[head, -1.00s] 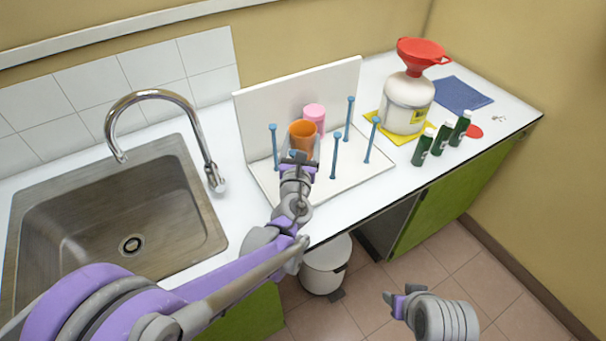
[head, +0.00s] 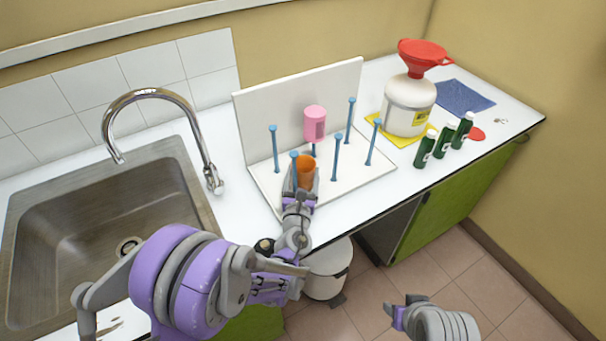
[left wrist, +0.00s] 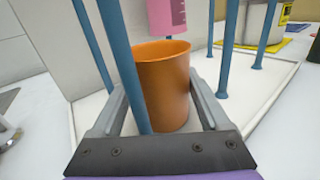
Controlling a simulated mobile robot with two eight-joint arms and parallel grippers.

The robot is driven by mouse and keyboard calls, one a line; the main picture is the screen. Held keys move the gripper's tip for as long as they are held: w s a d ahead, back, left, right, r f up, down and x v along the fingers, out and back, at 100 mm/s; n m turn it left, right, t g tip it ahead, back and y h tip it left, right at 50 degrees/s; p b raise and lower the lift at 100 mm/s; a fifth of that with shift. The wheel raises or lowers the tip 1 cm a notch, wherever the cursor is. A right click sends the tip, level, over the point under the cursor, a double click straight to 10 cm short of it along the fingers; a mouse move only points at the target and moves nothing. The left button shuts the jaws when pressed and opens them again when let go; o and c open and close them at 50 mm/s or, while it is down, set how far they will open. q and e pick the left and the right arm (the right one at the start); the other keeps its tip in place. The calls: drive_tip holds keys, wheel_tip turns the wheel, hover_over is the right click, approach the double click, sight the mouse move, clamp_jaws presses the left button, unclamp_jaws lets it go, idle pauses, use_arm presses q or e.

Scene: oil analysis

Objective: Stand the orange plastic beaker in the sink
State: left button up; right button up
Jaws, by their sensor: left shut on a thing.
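The orange plastic beaker (head: 305,172) is upright, mouth up, low over the front of the white pegged drying rack (head: 345,182). I cannot tell whether its base touches the rack. My left gripper (head: 300,188) is shut on it; the left wrist view shows the beaker (left wrist: 165,90) between the fingers. A blue peg (left wrist: 122,70) stands in front of the beaker there and hides part of it. The steel sink (head: 70,225) is to the left, empty, its right part hidden by my left arm. My right gripper (head: 398,306) hangs over the floor, its jaw opening unclear.
A pink beaker (head: 315,122) hangs upside down on a rack peg behind. The tap (head: 205,150) arches between sink and rack. A white jug (head: 408,105) with a red funnel (head: 423,54) and several green bottles (head: 443,140) stand at the right.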

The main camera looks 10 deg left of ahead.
use_arm(q)
drive_tip(key=shift+f, duration=0.15)
drive_tip(key=o, duration=1.2)
